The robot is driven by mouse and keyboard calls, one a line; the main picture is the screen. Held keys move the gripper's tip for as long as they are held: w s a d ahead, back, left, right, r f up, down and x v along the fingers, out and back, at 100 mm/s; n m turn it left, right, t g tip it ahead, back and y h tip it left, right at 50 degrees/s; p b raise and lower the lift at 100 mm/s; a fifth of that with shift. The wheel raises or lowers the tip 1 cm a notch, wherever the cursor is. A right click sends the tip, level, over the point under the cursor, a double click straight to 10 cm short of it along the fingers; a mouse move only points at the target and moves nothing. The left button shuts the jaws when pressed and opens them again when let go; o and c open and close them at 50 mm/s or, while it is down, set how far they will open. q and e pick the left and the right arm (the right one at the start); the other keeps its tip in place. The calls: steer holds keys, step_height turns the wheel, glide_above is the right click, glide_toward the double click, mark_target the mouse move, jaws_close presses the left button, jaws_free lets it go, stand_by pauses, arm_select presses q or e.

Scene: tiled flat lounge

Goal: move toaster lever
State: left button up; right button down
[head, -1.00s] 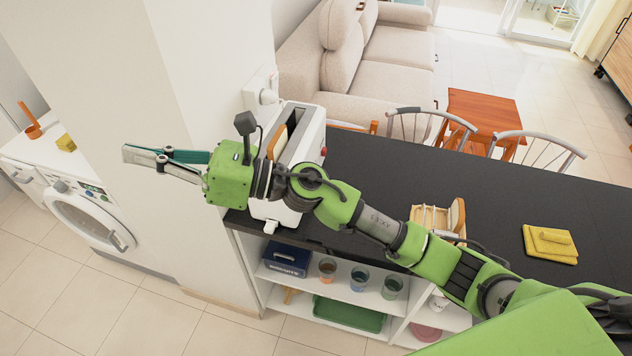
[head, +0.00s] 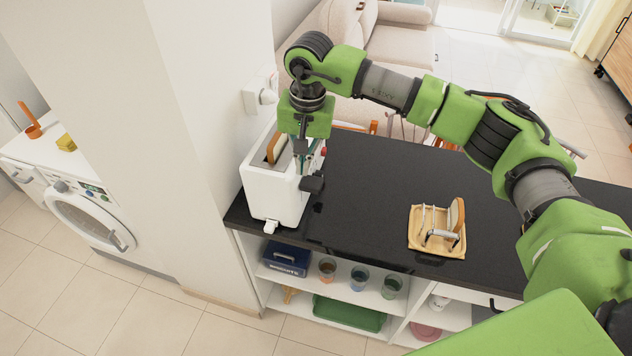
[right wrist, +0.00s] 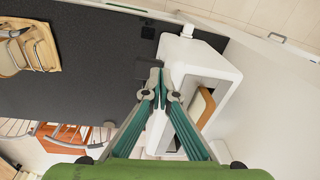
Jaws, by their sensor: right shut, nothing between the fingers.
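The white toaster (head: 262,196) stands on the dark counter against the wall, with a brown bread slice (head: 277,148) in its slot. My left gripper is out of view.
A wall socket with a plug (head: 262,92) is behind the toaster. Shelves below hold glasses (head: 358,278), a blue box and a green tray.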

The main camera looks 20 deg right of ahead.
mark_target(316, 184)
steer(key=d, duration=0.2)
steer(key=d+r+h, duration=0.1)
steer(key=shift+w, duration=0.3)
steer(key=shift+f, duration=0.1)
steer(key=shift+w+d+f+b, duration=0.15)
steer(key=shift+f+b, duration=0.55)
steer(key=shift+f, duration=1)
steer(key=shift+w+a+f+b, duration=0.15)
steer(key=shift+f+b, duration=0.55)
steer(key=shift+f, duration=1)
steer(key=shift+d, duration=0.1)
